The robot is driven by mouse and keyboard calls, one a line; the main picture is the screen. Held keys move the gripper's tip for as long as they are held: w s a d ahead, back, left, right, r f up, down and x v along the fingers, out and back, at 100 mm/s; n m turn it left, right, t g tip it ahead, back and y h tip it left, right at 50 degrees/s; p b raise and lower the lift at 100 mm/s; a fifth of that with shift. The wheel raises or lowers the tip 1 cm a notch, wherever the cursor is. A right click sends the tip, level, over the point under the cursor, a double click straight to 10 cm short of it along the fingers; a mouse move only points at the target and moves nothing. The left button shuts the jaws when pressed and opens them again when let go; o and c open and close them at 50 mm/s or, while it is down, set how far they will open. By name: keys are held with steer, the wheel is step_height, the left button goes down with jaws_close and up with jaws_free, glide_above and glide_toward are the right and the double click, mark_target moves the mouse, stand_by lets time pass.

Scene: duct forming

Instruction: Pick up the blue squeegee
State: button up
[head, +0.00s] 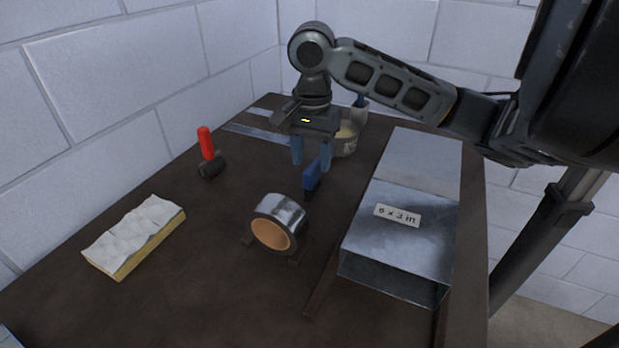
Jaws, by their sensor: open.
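The blue squeegee (312,179) is on the dark table near its middle, just behind and right of a roll of silver tape. Its blue part stands up and a darker part shows at its lower end. My gripper (310,162) hangs pointing down from the arm, with two blue-grey fingers apart. It is open and nothing shows between the fingers. The fingertips appear just above and behind the squeegee; I cannot tell whether the right finger touches it.
The silver tape roll (281,218) stands close in front of the squeegee. A metal duct (400,240) lies to the right. A can (345,143) with a brush is behind my gripper. A red-handled hammer (207,150), metal strips (258,134) and a white-topped block (135,238) lie left.

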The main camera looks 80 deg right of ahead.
mark_target(313, 165)
steer(key=f, duration=0.4)
steer(key=shift+s+a+f, duration=0.1)
steer(key=shift+s+a, duration=0.05)
steer(key=shift+a, duration=0.05)
jaws_close()
